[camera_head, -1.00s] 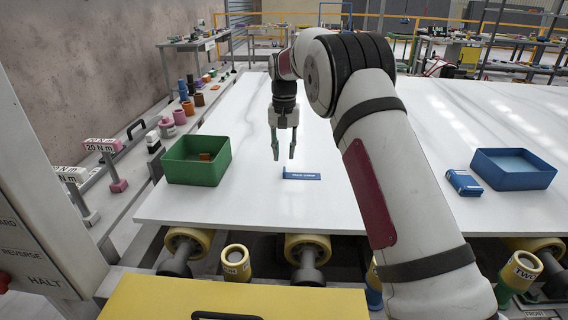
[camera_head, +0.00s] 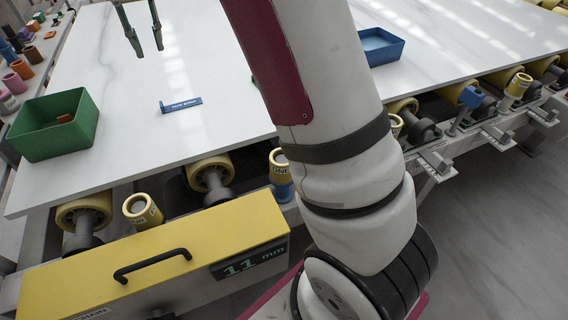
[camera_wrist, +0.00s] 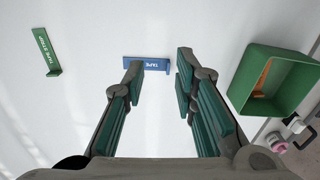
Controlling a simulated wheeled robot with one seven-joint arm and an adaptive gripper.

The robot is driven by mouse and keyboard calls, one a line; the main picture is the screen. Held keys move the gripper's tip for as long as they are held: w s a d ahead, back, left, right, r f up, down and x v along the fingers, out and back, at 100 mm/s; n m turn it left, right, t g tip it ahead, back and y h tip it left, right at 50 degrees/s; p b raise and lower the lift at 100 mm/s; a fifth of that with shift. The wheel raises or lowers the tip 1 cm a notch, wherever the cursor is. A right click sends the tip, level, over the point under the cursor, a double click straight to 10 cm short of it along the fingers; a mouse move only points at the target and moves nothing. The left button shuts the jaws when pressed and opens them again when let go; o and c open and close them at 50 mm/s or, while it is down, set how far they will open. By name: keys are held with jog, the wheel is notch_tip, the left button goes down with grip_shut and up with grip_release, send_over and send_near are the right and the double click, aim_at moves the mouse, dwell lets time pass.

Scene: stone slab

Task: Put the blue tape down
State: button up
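A blue piece (camera_head: 181,104) with white lettering lies on the white slab (camera_head: 225,75), right of the green bin. In the wrist view its lettering reads TAPE (camera_wrist: 147,64), and it lies just beyond the fingertips. I cannot tell whether it is the tape itself or a marker for it. My gripper (camera_head: 147,48) is open and empty, with its fingers apart above the slab, behind the blue piece in the head view. The wrist view also shows the open fingers (camera_wrist: 160,70) with nothing between them.
A green bin (camera_head: 55,145) with an orange item (camera_head: 64,118) stands on the slab's left side. A blue bin (camera_head: 382,52) stands at right, behind my arm. A green lettered piece (camera_wrist: 47,52) lies on the slab. Yellow rollers line the front edge.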

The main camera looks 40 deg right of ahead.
jog(key=s+r+n, duration=0.1)
jog(key=s+r, duration=0.2)
jog(key=s, duration=0.9)
jog(key=s+r+n, duration=0.1)
jog(key=s+r, duration=0.2)
jog(key=s, duration=0.8)
jog(key=s+f, duration=0.4)
jog(key=s, duration=0.6)
jog(key=s+f+n+t, duration=0.1)
jog(key=s+f, duration=0.4)
jog(key=s, duration=0.5)
jog(key=shift+s+a+f, duration=0.2)
jog(key=shift+s+f, duration=0.05)
jog(key=shift+f, duration=0.05)
notch_tip(320, 180, up, 14)
jog(key=t+p, duration=0.2)
jog(key=p, duration=1)
jog(key=shift+d+t, duration=0.2)
jog(key=shift+t, duration=0.2)
jog(key=shift+w+f, duration=0.1)
